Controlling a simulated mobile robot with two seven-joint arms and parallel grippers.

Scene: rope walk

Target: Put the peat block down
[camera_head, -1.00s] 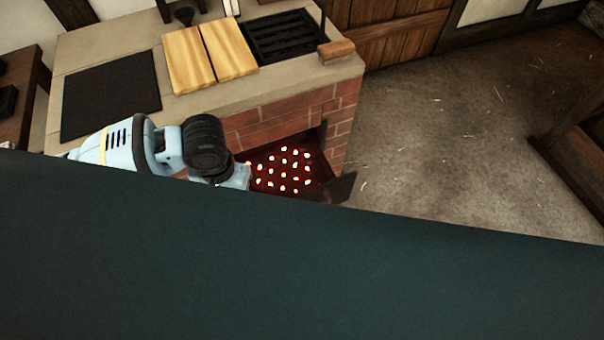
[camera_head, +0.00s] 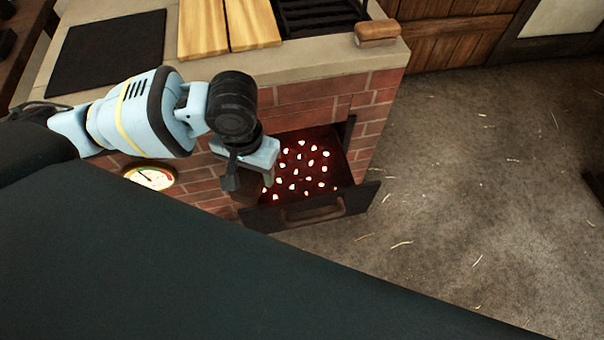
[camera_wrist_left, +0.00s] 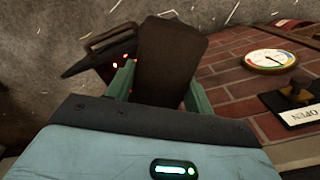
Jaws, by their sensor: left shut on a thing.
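My left gripper (camera_head: 245,182) is shut on the peat block (camera_wrist_left: 170,58), a dark brown block that fills the space between its green fingers in the left wrist view. In the head view the block (camera_head: 244,193) is partly hidden by the gripper. It is held at the left side of the open firebox (camera_head: 325,150) in the brick stove. Glowing embers (camera_head: 305,170) lie in the firebox, and its dark door (camera_head: 345,202) with a brown handle is folded down. Whether the block touches anything below I cannot tell. My right gripper is not in view.
The brick stove's stone top (camera_head: 335,62) carries two wooden boards (camera_head: 225,25), a black plate (camera_head: 108,55) and a black grate (camera_head: 318,16). A round gauge (camera_head: 150,177) sits on its front. Bare floor (camera_head: 480,170) with straw lies to the right. My dark body covers the lower left.

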